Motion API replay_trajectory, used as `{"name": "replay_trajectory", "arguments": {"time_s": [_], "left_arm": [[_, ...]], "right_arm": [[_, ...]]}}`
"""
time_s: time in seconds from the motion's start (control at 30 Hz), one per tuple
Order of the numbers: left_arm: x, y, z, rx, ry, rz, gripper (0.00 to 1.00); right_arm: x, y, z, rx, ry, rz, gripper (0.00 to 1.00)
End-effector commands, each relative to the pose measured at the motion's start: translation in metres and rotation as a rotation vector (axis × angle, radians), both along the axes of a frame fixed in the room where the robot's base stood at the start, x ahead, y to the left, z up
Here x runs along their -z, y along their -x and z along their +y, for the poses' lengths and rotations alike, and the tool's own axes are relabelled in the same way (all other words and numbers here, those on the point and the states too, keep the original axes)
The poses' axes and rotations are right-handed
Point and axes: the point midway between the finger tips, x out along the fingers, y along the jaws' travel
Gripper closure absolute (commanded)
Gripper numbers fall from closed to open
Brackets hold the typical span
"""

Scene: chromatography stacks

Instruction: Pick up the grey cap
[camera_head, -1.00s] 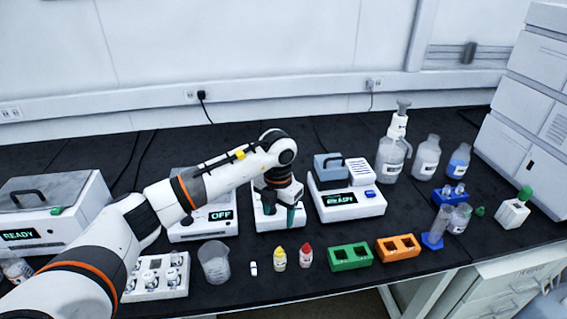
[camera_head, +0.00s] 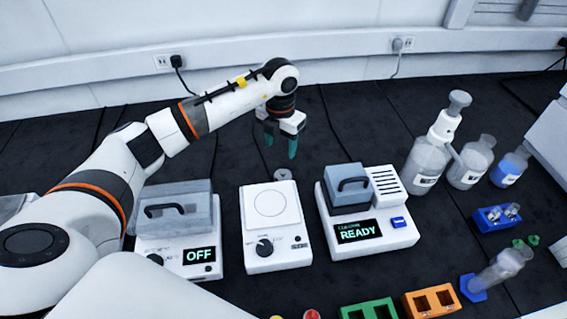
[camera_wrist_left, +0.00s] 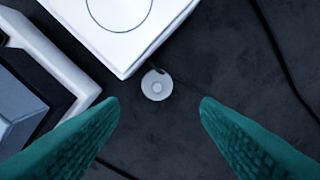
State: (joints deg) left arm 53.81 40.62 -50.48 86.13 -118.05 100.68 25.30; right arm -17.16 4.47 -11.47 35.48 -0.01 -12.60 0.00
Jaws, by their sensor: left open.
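The grey cap (camera_head: 283,174) is a small round disc lying on the black bench top, just behind the white stirrer plate with a knob. In the left wrist view the cap (camera_wrist_left: 157,85) lies beside a corner of that plate, with a darker spot at its upper edge. My left gripper (camera_head: 281,145) is above the bench behind the plate, pointing down, close to the cap. Its green fingers (camera_wrist_left: 160,110) are wide apart, with nothing between them at the tips; the cap appears between and slightly beyond them. My right gripper is not in view.
The stirrer plate (camera_head: 284,248) stands in front of the cap. A device reading OFF (camera_head: 187,235) is on its left, and a READY device (camera_head: 352,225) is on its right. Bottles (camera_head: 425,165) stand farther right. A cable (camera_wrist_left: 285,60) runs along the bench near the cap.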

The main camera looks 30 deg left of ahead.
Motion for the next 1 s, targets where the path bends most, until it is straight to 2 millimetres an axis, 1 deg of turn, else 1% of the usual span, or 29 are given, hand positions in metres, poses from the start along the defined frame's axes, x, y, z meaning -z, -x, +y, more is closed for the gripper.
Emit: {"name": "replay_trajectory", "arguments": {"time_s": [0.03, 0.33, 0.4, 0.57, 0.73, 0.83, 1.0], "left_arm": [[0.005, 0.001, 0.000, 0.000, -0.001, 0.004, 0.42], [0.054, 0.001, -0.001, -0.001, -0.001, 0.005, 0.42], [0.061, 0.000, -0.001, -0.001, 0.001, 0.003, 0.42], [0.071, -0.001, -0.002, 0.000, 0.000, 0.003, 0.42], [0.095, -0.005, -0.005, -0.001, 0.001, 0.005, 0.42], [0.110, -0.005, -0.004, -0.002, 0.000, 0.004, 0.42], [0.119, -0.005, -0.004, 0.000, 0.000, 0.002, 0.42]], "right_arm": [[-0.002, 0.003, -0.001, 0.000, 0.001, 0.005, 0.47], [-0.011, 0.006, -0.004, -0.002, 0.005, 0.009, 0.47], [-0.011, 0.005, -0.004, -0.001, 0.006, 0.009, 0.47], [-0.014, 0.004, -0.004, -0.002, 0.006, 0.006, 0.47], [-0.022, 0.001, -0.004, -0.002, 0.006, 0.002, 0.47], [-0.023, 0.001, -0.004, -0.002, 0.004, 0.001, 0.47], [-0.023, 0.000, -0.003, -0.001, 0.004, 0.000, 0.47]]}}
